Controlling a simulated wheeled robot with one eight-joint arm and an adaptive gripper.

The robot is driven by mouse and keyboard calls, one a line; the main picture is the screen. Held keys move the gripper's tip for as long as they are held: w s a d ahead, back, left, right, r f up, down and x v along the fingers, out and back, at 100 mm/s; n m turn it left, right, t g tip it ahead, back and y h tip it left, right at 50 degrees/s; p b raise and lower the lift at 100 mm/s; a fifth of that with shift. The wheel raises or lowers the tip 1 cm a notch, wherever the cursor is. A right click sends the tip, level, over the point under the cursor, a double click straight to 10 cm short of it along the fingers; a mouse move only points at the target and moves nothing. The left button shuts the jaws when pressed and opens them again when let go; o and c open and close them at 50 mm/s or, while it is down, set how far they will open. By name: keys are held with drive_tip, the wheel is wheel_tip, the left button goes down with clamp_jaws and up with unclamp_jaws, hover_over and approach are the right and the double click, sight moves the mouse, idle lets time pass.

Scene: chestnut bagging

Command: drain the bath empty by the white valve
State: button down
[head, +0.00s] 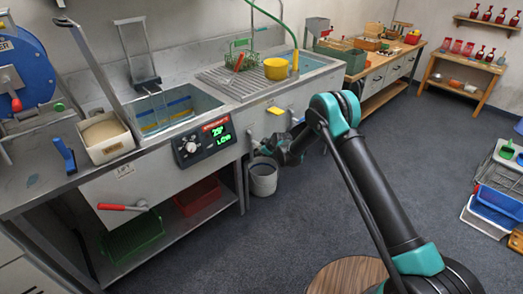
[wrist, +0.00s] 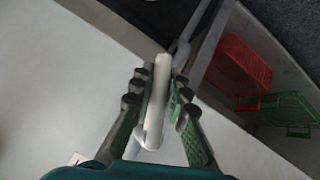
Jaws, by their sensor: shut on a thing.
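In the wrist view a white valve handle (wrist: 157,95) stands between the fingers of my gripper (wrist: 160,88). The fingers are shut on it from both sides. In the head view my gripper (head: 268,148) is at the counter's front face, right of the control panel; it hides most of the valve there. The bath (head: 200,98) is the rectangular metal basin set into the counter, with blue and yellow bands on its inner wall. I cannot tell its water level. A grey bucket (head: 263,182) is below my gripper.
The control panel (head: 205,142) shows green digits. A red-handled lever (head: 122,207) sticks out lower left. A red crate (wrist: 240,66) and a green crate (wrist: 290,110) lie on the lower shelf. A yellow handle (head: 275,111) is above my gripper.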

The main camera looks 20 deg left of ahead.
drive_tip(key=shift+s+a+f+m+g+y, duration=0.15)
drive_tip(key=shift+s+m+g+y, duration=0.25)
drive_tip(key=shift+g, duration=0.4)
drive_tip(key=shift+s, duration=0.1)
drive_tip(key=c, duration=1.5)
unclamp_jaws()
drive_tip(key=shift+o, duration=0.2)
drive_tip(key=v, duration=1.2)
